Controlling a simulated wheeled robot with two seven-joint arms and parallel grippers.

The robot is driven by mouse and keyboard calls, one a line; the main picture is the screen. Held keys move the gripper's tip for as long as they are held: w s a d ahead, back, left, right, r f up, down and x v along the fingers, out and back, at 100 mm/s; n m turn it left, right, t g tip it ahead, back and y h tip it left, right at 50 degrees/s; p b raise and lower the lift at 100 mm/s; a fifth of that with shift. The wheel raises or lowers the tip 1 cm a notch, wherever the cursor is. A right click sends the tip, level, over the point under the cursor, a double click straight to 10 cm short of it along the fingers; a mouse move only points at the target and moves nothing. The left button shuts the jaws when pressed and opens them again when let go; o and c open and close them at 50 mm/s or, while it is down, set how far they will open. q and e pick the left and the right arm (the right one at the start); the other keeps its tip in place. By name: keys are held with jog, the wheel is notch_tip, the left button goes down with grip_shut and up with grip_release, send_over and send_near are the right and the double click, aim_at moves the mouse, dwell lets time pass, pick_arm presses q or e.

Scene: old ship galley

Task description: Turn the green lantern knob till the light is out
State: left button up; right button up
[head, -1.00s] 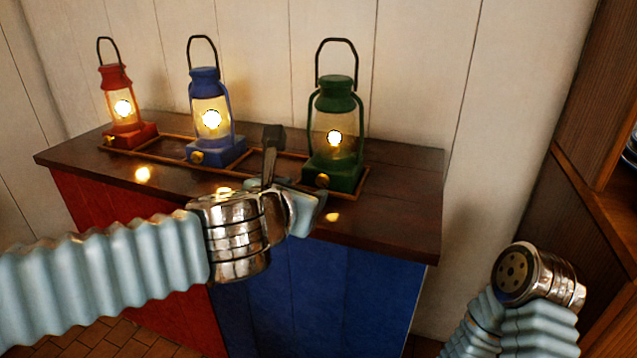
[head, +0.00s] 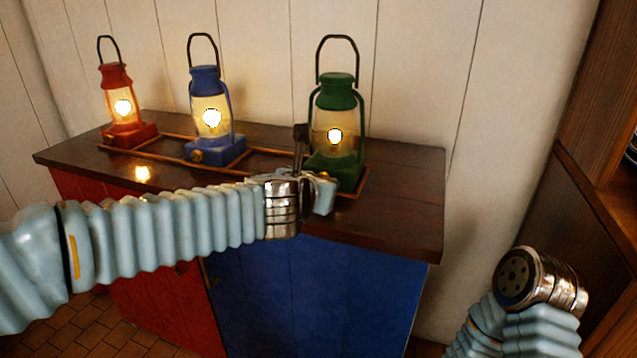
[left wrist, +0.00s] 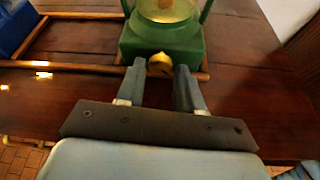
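The green lantern (head: 341,162) stands at the right of the cabinet top, its bulb glowing. Its base also shows in the left wrist view (left wrist: 160,40). Its small brass knob (left wrist: 160,65) faces the front of the cabinet. My left gripper (left wrist: 160,72) is at the knob, one finger on each side of it, fingers apart. I cannot tell whether they touch the knob. In the head view the left gripper (head: 312,172) sits at the lantern's front and partly covers the knob. My right arm's metal wrist shows at lower right; no right fingers are visible.
A lit blue lantern (head: 211,122) and a lit red lantern (head: 123,108) stand to the left on the dark wooden top (head: 405,190). A low wooden rail (head: 172,157) runs around the bases. Wooden shelving (head: 590,190) stands at far right.

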pick_arm(q)
grip_shut()
jog(key=shift+a+n+h, duration=0.2)
jog(key=shift+n+h, duration=0.5)
jog(key=shift+n, duration=0.2)
jog(key=shift+w+a+n+g+h+b, duration=0.1)
jog(key=shift+n+g+h+b, duration=0.3)
jog(key=shift+n+h, duration=0.8)
jog(key=shift+n, duration=0.3)
jog(key=shift+o, duration=2.1)
grip_release()
